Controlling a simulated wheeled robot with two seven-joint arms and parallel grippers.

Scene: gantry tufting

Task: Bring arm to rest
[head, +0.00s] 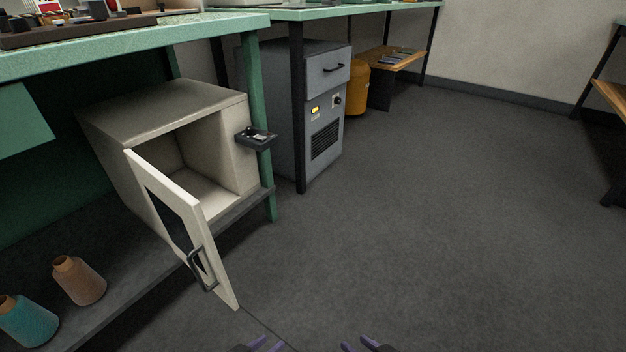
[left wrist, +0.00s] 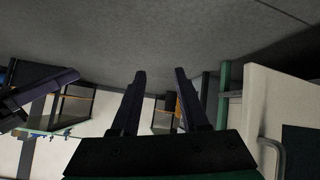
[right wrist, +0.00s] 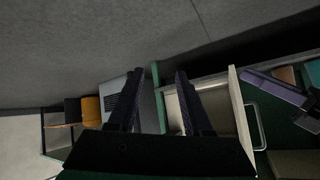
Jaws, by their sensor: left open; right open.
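My left gripper (head: 266,344) shows only its fingertips at the bottom edge of the head view. In the left wrist view its two dark fingers (left wrist: 163,80) stand apart with nothing between them. My right gripper (head: 360,345) is just right of it at the same edge. In the right wrist view its fingers (right wrist: 158,80) are also apart and empty. Both grippers are in front of and to the right of the cream cabinet's open door (head: 185,215), touching nothing that I can see. Most of both arms is hidden in the head view.
The cream cabinet (head: 165,105) stands open and looks empty on the green bench's lower shelf. Brown (head: 78,281) and teal (head: 27,321) thread cones are near left. A grey drawer unit (head: 318,110) and yellow canister (head: 357,87) are behind. The grey floor (head: 440,220) is clear.

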